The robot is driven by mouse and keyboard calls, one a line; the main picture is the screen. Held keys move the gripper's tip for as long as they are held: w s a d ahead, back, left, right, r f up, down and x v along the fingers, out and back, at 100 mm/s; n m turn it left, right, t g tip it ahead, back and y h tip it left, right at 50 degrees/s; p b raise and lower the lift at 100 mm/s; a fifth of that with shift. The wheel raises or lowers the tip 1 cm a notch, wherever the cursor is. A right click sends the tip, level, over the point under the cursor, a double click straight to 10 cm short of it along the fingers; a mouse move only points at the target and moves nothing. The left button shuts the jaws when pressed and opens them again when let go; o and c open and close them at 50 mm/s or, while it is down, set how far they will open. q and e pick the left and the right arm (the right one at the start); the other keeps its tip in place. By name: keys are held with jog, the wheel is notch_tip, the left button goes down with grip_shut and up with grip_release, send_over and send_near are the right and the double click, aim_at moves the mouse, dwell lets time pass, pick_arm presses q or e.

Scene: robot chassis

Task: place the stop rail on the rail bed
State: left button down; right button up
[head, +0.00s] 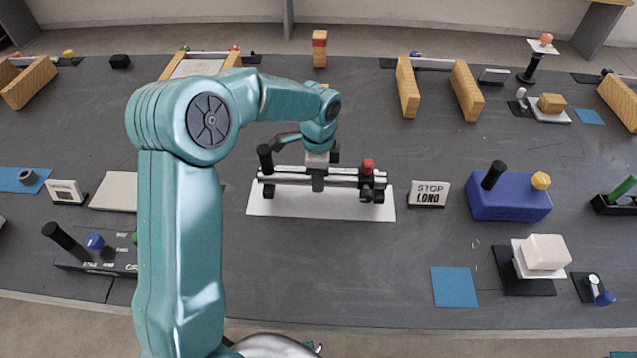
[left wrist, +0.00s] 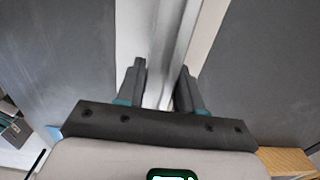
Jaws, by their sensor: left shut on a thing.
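The stop rail (head: 343,180) is a long silver bar with black fittings and a red knob (head: 368,165) toward its right end. It lies left to right over a white plate (head: 280,208), which I take to be the rail bed, in the middle of the table. My left gripper (head: 318,183) comes down from above and is shut on the rail near its middle. In the left wrist view the silver bar (left wrist: 172,60) runs between the two dark fingers (left wrist: 161,90). I cannot tell whether the rail touches the bed or hangs just above it. My right gripper is not in view.
A "STOP LONG" sign (head: 429,194) stands right of the plate. Beyond it is a blue block (head: 508,207) with a black peg and yellow knob. A dark control box (head: 95,258) stands at the left front.

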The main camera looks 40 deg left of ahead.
pick_arm(q)
notch_tip(320, 180, down, 3)
jog(key=shift+w+f, duration=0.1)
jog(key=c, duration=0.7)
grip_release()
notch_tip(320, 180, up, 12)
jog(key=shift+r+p, duration=0.15)
jog(key=shift+p, duration=0.2)
